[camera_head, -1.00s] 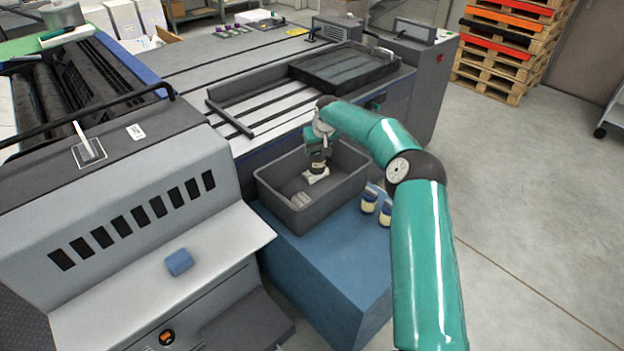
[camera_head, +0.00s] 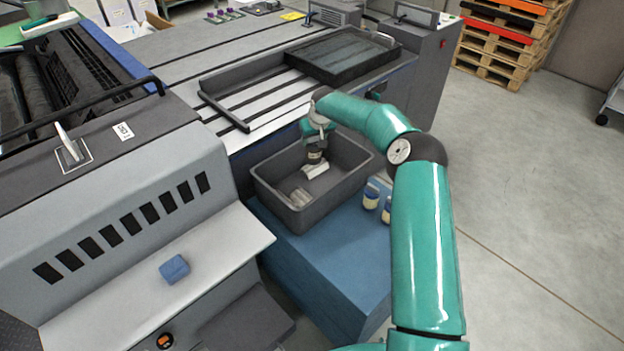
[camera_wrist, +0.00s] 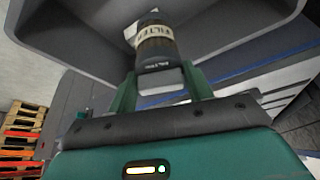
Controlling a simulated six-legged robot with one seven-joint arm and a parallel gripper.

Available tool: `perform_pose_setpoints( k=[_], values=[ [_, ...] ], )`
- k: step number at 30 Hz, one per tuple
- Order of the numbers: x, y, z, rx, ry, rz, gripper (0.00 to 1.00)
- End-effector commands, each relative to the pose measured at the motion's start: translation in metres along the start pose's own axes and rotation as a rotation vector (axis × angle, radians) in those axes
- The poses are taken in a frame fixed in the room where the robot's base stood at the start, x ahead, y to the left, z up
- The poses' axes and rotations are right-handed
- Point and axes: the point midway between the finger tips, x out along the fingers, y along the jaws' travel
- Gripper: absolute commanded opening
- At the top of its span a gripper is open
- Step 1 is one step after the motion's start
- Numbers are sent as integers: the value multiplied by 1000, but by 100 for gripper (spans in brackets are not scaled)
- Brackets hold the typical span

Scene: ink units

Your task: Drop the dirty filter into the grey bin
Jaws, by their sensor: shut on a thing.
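The grey bin (camera_head: 336,200) stands open on a blue block; its inner walls also fill the top of the wrist view (camera_wrist: 75,25). My gripper (camera_head: 316,143) points down over the bin's far part. In the wrist view, my gripper (camera_wrist: 160,82) is shut on the dirty filter (camera_wrist: 156,42), a dark cylinder with a cream label reading FILTER. The filter (camera_head: 315,156) looks small in the head view, at or just inside the bin's opening; its exact height is unclear. Pale pieces (camera_head: 315,171) lie in the bin below it.
Two small jars with blue lids (camera_head: 371,196) stand right of the bin on the blue block (camera_head: 325,265). A blue cube (camera_head: 174,269) lies on the machine's grey ledge at left. A dark tray (camera_head: 343,55) sits on the machine behind. Open floor lies right.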

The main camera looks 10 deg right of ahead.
Motion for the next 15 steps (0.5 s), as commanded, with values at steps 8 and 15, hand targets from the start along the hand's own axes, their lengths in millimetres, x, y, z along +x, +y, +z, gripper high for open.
perform_pose_setpoints(
  k=[8, 15],
  values=[
    [27, 0, 9, 0, -1, -2, 12],
    [30, 1, 8, 0, 0, -1, 12]
  ],
)
